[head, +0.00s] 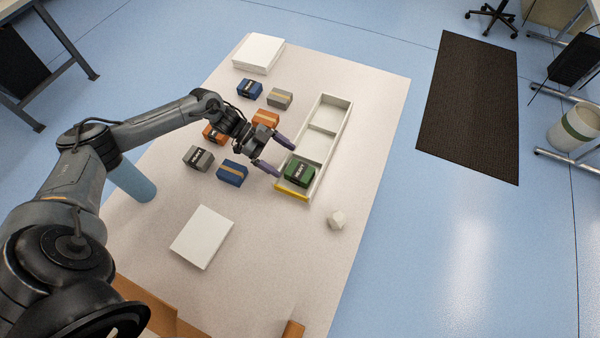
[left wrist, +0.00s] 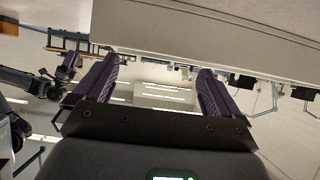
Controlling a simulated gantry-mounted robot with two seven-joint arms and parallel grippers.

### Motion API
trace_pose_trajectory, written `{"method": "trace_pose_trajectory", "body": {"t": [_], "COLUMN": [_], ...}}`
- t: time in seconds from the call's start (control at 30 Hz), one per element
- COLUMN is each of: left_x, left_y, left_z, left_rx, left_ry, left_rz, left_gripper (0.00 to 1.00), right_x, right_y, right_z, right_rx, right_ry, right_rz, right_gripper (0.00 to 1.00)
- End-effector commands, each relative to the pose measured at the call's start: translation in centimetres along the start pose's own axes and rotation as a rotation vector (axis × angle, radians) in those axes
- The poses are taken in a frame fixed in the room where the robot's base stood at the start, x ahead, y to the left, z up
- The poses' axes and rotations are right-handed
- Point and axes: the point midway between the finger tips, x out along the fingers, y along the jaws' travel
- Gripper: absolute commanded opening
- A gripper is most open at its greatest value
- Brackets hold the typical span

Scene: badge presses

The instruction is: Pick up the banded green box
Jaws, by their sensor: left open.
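A green box (head: 299,172) with a black patch and white marks sits in the near compartment of a long white tray (head: 321,145). I see no tan band on it, unlike some other boxes. My left gripper (head: 284,160) is open, with its purple fingers at the tray's left side, close to the green box. In the left wrist view the open fingers (left wrist: 159,66) have nothing between them, and no green box shows. A dark arm with a small purple part, which looks like my right gripper (left wrist: 68,64), shows at the left there; its jaws are too small to judge.
Left of the tray are blue, grey and orange boxes, including a blue banded box (head: 232,173) and a grey box (head: 198,158). A white slab (head: 202,237) and a pale faceted object (head: 336,219) lie nearer. A white stack (head: 259,54) is at the back.

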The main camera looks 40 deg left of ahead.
Motion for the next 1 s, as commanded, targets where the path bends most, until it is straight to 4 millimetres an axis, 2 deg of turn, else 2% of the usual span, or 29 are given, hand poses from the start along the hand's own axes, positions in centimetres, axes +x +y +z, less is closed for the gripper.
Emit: {"method": "trace_pose_trajectory", "body": {"t": [0.17, 0.43, 0.73, 1.0], "left_x": [1.4, 4.8, 5.3, 5.3], "left_y": [0.0, 0.0, 0.0, 0.0], "left_z": [0.0, 0.0, 0.0, 0.0], "left_rx": [0.0, 0.0, 0.0, 0.0], "left_ry": [0.002, 0.001, -0.001, 0.0], "left_rz": [0.001, 0.0, 0.0, 0.0], "left_gripper": [0.98, 0.98, 0.98, 0.58], "right_x": [0.1, 0.2, 0.2, 0.2], "right_y": [0.0, -0.1, -0.2, -0.2], "right_z": [0.0, 0.0, 0.0, 0.0], "right_rx": [0.0, 0.005, 0.009, 0.01], "right_ry": [0.0, 0.0, 0.0, 0.0], "right_rz": [0.0, -0.004, -0.007, -0.008], "right_gripper": [0.43, 0.43, 0.43, 0.43]}}
